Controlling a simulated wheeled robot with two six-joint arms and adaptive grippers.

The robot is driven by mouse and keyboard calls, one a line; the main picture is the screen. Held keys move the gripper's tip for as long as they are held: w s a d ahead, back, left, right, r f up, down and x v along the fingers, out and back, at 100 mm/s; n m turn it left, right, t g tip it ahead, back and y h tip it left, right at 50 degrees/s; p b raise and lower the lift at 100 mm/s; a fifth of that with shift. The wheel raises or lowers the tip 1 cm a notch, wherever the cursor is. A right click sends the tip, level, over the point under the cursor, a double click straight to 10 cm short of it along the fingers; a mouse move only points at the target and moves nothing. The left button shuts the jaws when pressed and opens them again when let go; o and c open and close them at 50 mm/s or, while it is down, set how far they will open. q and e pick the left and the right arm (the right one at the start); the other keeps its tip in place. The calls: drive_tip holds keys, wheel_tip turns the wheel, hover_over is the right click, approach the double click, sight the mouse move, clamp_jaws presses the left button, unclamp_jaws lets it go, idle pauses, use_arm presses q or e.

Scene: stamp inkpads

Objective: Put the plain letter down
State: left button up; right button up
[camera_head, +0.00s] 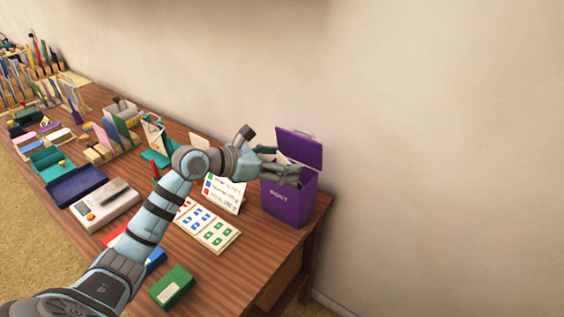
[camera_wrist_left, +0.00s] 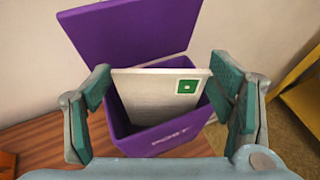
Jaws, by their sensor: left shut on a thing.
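A white letter (camera_wrist_left: 160,95) with a green square stamp at its top right corner stands upright in the mouth of the purple post box (camera_wrist_left: 165,142). My left gripper (camera_head: 288,172) is over the open box in the head view. In the left wrist view my left gripper (camera_wrist_left: 165,100) is shut on the letter, with one finger at each side edge. The letter's lower part is hidden behind the box's front wall. The post box (camera_head: 283,206) stands at the table's right end with its lid (camera_head: 300,148) raised. My right gripper is not in view.
A card with blue and green stamps (camera_head: 208,228) lies left of the box, with an upright sign (camera_head: 226,193) behind it. A green box (camera_head: 172,287) is near the front edge. A scale (camera_head: 104,204) and trays stand further left. A wall rises behind.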

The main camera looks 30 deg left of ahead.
use_arm(q)
drive_tip(key=shift+f, duration=0.1)
drive_tip(key=shift+f+b, duration=0.45)
drive_tip(key=shift+f, duration=0.05)
drive_tip(key=o, duration=0.8)
drive_tip(key=shift+o, duration=0.2)
drive_tip(key=shift+r, duration=0.2)
drive_tip(key=shift+s+a+r+p, duration=0.25)
drive_tip(key=shift+s+r+p, duration=0.1)
drive_tip(key=shift+r+p, duration=0.3)
drive_tip(key=p+v, duration=0.7)
drive_tip(key=v, duration=0.4)
